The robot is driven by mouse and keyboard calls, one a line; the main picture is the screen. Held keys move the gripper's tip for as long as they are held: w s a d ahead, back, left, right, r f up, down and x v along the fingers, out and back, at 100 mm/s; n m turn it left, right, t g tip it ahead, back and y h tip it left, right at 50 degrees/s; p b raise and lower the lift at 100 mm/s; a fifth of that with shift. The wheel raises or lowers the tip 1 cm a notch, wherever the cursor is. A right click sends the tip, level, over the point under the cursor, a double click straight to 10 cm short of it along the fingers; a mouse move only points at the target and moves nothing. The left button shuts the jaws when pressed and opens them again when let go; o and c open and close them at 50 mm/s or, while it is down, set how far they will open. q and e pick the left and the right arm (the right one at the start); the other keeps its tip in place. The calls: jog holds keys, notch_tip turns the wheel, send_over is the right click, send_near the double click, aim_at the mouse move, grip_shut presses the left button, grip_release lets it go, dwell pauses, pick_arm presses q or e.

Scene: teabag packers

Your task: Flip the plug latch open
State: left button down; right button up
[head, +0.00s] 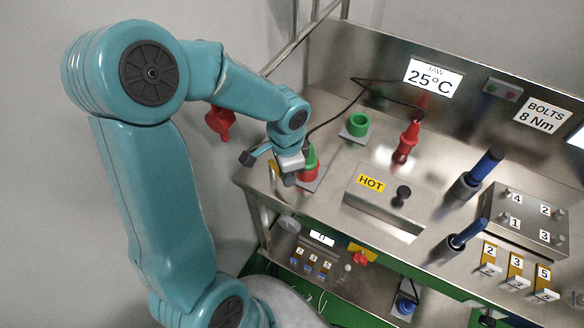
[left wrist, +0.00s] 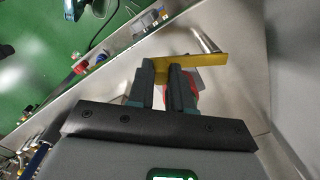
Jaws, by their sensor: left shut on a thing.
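My left gripper (head: 284,176) comes down at the left end of the steel bench, beside a red and green plug fitting (head: 311,166). A yellow latch strip (head: 272,170) shows at its fingers. In the left wrist view, the two dark fingers (left wrist: 168,88) are close together on the yellow strip (left wrist: 210,66), which runs across their tips. A red part, probably of the plug, shows partly behind the right finger. The gripper hides part of the latch and its joint to the plug. My right gripper is not in view.
A green ring socket (head: 357,125) and a red plug with a black cable (head: 405,142) stand farther back. A steel box marked HOT (head: 383,201) stands to the right. Blue-handled tools (head: 480,172) and numbered yellow tags (head: 516,267) are farther right. A lower shelf (head: 336,280) holds more devices.

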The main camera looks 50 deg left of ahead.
pick_arm(q)
jog(key=shift+s+a+m, duration=0.15)
jog(key=shift+s+m, duration=0.3)
jog(key=shift+m, duration=0.35)
jog(key=c, duration=1)
grip_release()
jog(key=shift+s, duration=0.1)
